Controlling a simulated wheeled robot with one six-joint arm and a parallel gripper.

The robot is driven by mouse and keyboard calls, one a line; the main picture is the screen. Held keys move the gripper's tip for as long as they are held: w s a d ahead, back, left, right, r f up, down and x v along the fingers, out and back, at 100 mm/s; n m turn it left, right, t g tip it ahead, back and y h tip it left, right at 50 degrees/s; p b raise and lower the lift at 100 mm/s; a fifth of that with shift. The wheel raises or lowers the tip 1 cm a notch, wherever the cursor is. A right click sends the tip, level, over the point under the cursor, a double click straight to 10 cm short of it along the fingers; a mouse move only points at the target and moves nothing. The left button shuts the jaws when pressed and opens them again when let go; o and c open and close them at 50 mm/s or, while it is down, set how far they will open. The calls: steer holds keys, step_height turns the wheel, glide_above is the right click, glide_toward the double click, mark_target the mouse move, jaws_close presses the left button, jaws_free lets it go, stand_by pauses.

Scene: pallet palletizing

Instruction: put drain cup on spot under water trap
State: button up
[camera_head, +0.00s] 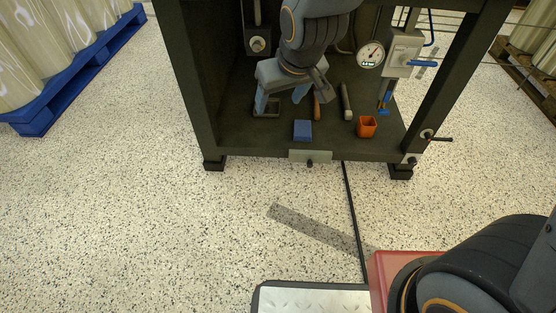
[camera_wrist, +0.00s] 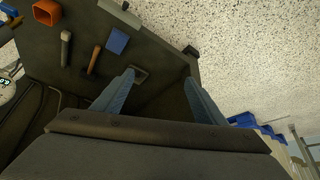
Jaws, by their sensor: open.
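The orange square cup (camera_head: 367,126) stands upright on the dark floor of the frame, near its front right. It also shows at the top left of the wrist view (camera_wrist: 46,12). A small dark square pad (camera_head: 272,111) with a lighter rim lies on the left of that floor; it also shows in the wrist view (camera_wrist: 141,75). My gripper (camera_head: 280,106) is open and empty, pointing down near the pad, well left of the cup. Its fingers also show in the wrist view (camera_wrist: 159,75). I cannot tell which fitting is the water trap.
A blue block (camera_head: 303,130), an orange-handled tool (camera_head: 317,108) and a grey-headed tool (camera_head: 346,100) lie between pad and cup. A gauge (camera_head: 370,54) and a blue-handled valve (camera_head: 422,63) are at the right. Dark posts bound the frame. The speckled floor in front is mostly clear.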

steer(key=s+r+n+g, duration=0.1)
steer(key=s+r+g, duration=0.1)
steer(key=s, duration=1)
steer(key=s+d+r+n+g+h, duration=0.1)
steer(key=s+r, duration=0.4)
steer(key=s, duration=0.7)
steer(key=shift+s+r+g, duration=0.25)
steer(key=shift+s+g, duration=0.15)
steer(key=shift+g, duration=0.5)
steer(key=shift+r, duration=0.1)
steer(key=shift+d+r+m+p, duration=0.15)
steer(key=shift+r+m+p, duration=0.15)
steer(key=shift+r+p, duration=1)
steer(key=shift+r+p, duration=0.4)
